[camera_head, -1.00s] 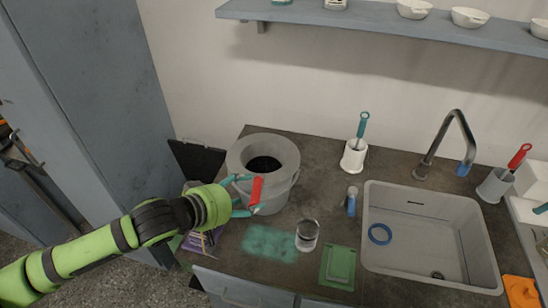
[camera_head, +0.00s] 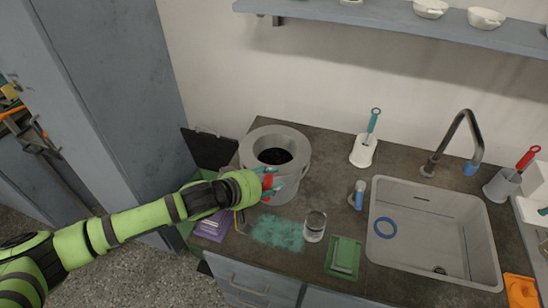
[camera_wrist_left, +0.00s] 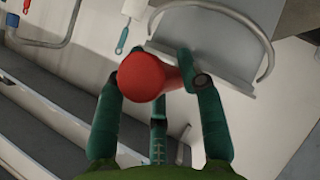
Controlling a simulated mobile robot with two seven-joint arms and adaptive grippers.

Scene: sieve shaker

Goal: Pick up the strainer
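I see a red handle (camera_head: 267,183) at the front of a grey round pot (camera_head: 256,138) with a dark opening. The rest of the strainer cannot be made out, and whether this handle belongs to it is unclear. My left gripper (camera_head: 272,180) is at the handle, its teal fingers on either side. In the left wrist view, the rounded red handle end (camera_wrist_left: 140,77) lies between the spread fingers of my left gripper (camera_wrist_left: 150,75). It is close to both, but a firm hold does not show. My right gripper is not in view.
A clear glass (camera_head: 314,227), a green box (camera_head: 343,256) and a teal powdery patch (camera_head: 278,234) lie in front on the counter. A sink (camera_head: 440,265) with a blue ring is at right. A brush in a white holder (camera_head: 363,150) stands behind.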

